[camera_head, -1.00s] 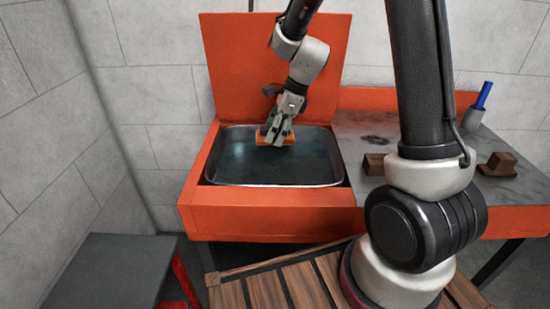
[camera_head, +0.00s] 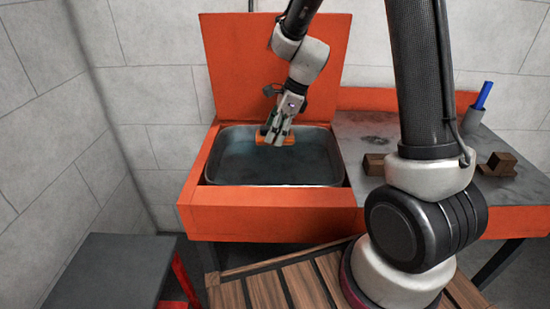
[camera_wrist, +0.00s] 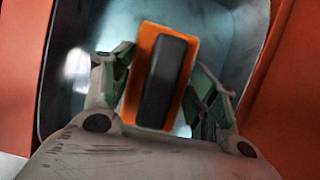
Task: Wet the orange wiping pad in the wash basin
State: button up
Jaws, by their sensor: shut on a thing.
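The orange wiping pad (camera_head: 288,140) has a dark grip block on its back, seen between my fingers in the wrist view (camera_wrist: 188,52). My gripper (camera_head: 272,136) points down and is shut on the pad at the far side of the wash basin (camera_head: 215,168). The basin is a metal tub in an orange frame, with a dark bluish inside. In the head view the pad is low, inside the far rim. I cannot tell whether its underside touches water.
An orange back panel (camera_head: 235,65) rises behind the basin. To the right, a grey counter (camera_head: 350,145) holds brown blocks (camera_head: 375,164) and a grey cup with a blue stick (camera_head: 484,95). A dark table (camera_head: 110,270) stands front left, and a slatted wooden surface (camera_head: 285,290) lies in front.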

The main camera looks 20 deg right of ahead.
jog(key=shift+r, duration=0.15)
jog(key=shift+r, duration=1.9)
